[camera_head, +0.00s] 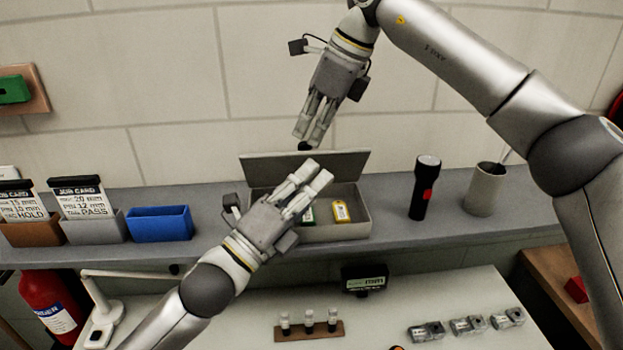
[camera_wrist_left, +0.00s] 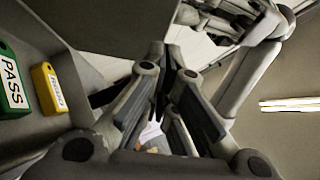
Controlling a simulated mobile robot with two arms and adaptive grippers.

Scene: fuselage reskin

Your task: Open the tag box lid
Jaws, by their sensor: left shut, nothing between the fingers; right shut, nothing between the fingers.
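The tag box (camera_head: 358,228) is a grey box on the shelf, and its lid (camera_head: 345,166) stands raised at the back. A yellow tag (camera_head: 341,211) and a green tag (camera_head: 308,214) lie inside; the green one is partly hidden. In the left wrist view the green tag (camera_wrist_left: 10,82) reads PASS, beside the yellow tag (camera_wrist_left: 50,88). My left gripper (camera_head: 316,172) is shut and empty, over the box's left part in front of the lid. My right gripper (camera_head: 307,143) is shut and empty, above the lid with fingers pointing down; I cannot tell whether it touches the lid.
On the shelf, a blue bin (camera_head: 160,224) and job card holders (camera_head: 97,229) stand left. A black flashlight (camera_head: 424,188) and a grey cup (camera_head: 486,190) stand right. Below, the white table holds a small display (camera_head: 364,280), a vial rack (camera_head: 309,332) and several metal blocks (camera_head: 467,326).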

